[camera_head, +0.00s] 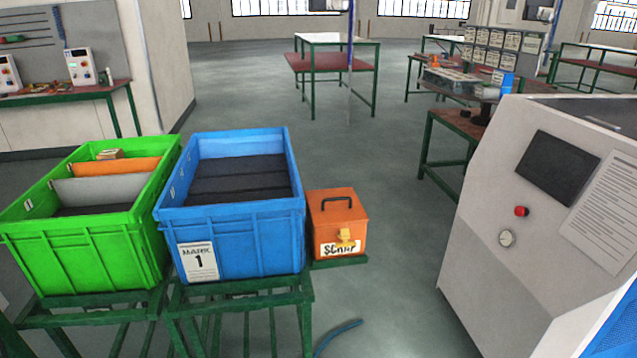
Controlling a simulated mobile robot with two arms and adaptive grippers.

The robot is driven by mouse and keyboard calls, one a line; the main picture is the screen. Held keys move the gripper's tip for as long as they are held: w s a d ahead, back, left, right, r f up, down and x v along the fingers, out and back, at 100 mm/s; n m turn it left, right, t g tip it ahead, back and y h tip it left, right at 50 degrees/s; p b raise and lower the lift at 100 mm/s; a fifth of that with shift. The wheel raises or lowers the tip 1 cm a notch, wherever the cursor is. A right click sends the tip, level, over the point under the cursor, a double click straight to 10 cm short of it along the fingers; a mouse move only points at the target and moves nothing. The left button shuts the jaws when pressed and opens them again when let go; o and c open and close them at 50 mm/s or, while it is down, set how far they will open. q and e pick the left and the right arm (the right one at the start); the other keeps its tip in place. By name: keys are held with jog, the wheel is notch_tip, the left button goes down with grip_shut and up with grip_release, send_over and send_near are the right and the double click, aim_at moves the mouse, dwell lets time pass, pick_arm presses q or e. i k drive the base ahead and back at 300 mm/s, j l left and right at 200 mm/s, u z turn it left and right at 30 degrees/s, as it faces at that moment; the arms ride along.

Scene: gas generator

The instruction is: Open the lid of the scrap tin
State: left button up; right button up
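The scrap tin (325,238) is a small orange box with a white label reading "SCRAP" on its front. Its lid (341,209) lies flat on top and looks closed, with a dark bar handle (338,197) on it. A yellow latch or padlock (346,237) shows on the front near the label. The tin stands to the right of the blue crate, on a small green stand. Neither of my grippers shows in the head view.
A blue crate (233,237) and a green crate (95,250) stand on green frames at the left. A grey machine (500,240) with a screen and red button fills the right. Open floor (395,190) lies between tin and machine. Tables stand farther back.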

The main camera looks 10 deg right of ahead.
aim_at(337, 206)
jog(key=i+j+z, duration=0.1)
jog(key=i+j, duration=0.25)
jog(key=i+j+z, duration=0.15)
jog(key=i+j, duration=0.2)
jog(key=j, duration=0.2)
jog(key=i+j+z, duration=0.1)
jog(key=i+j, duration=0.2)
jog(key=j, duration=0.15)
